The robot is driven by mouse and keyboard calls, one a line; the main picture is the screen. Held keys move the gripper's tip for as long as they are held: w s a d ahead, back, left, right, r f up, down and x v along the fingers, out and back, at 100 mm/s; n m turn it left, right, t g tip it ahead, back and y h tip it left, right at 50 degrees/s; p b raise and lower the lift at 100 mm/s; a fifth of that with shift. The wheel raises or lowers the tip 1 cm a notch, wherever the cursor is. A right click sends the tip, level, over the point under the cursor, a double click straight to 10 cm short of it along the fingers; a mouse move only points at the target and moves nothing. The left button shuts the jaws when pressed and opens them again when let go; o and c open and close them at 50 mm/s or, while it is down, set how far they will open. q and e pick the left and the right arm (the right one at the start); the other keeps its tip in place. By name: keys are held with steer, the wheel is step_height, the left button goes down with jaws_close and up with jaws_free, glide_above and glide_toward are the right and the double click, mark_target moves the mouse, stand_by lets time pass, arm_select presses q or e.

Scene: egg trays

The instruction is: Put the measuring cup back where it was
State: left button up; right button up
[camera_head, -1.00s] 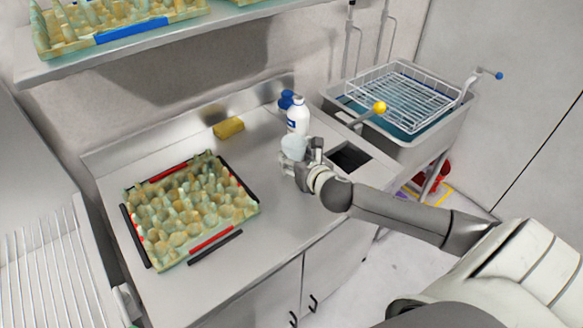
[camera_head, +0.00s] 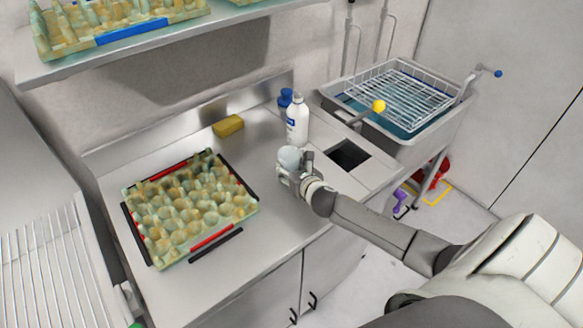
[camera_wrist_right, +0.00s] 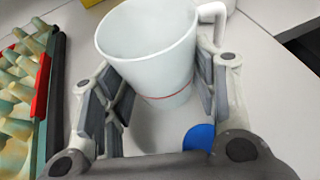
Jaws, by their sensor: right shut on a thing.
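The measuring cup (camera_head: 289,157) is a white, cup-shaped vessel over the steel counter, in front of the white bottle. In the right wrist view the cup (camera_wrist_right: 150,50) stands about upright, with a thin red line near its base and its handle at the right. My right gripper (camera_head: 287,172) is shut on the cup, one finger pad on each side of it; the gripper also shows in the wrist view (camera_wrist_right: 158,100). A blue round patch (camera_wrist_right: 198,137) shows below and in front of the cup. Whether the cup's base touches the counter is unclear. My left gripper is not in view.
An egg tray (camera_head: 250,208) between red and black strips lies left of the cup. The white bottle (camera_head: 298,124), a blue-capped bottle (camera_head: 285,101) and a yellow sponge (camera_head: 228,126) stand behind. A square opening (camera_head: 348,155) and a sink (camera_head: 440,125) are at right.

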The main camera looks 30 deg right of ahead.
steer(key=shift+f, duration=0.15)
steer(key=o, duration=1.1)
steer(key=shift+r, duration=0.25)
steer(key=shift+s, duration=0.25)
steer(key=b+v, duration=0.1)
steer(key=v, duration=1)
steer(key=shift+s+r, duration=0.1)
steer(key=shift+s, duration=0.1)
steer(key=shift+s, duration=0.1)
